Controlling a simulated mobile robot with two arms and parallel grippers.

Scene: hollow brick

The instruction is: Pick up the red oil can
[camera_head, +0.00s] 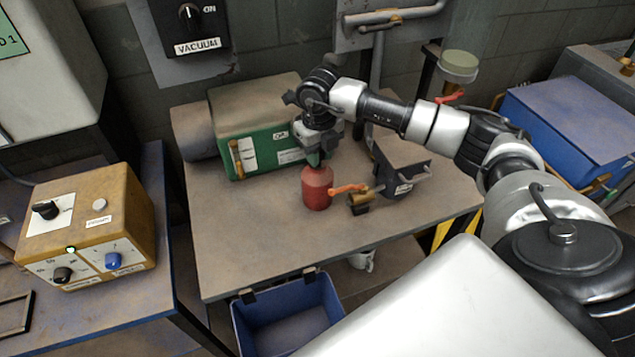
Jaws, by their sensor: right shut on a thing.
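The red oil can (317,190) is upright at the middle of the brown table (240,240). My right gripper (316,158) points down from above and is shut on the top of the can. The fingers hide the can's upper end. I cannot tell whether the can's base touches the table or is slightly above it. My left gripper is not in view.
A green machine (255,130) stands behind the can. A dark grey block with a handle (400,165) and a brass-coloured piece with an orange lever (358,198) are close on the right. A blue bin (285,310) is below the front edge. The table's front left is clear.

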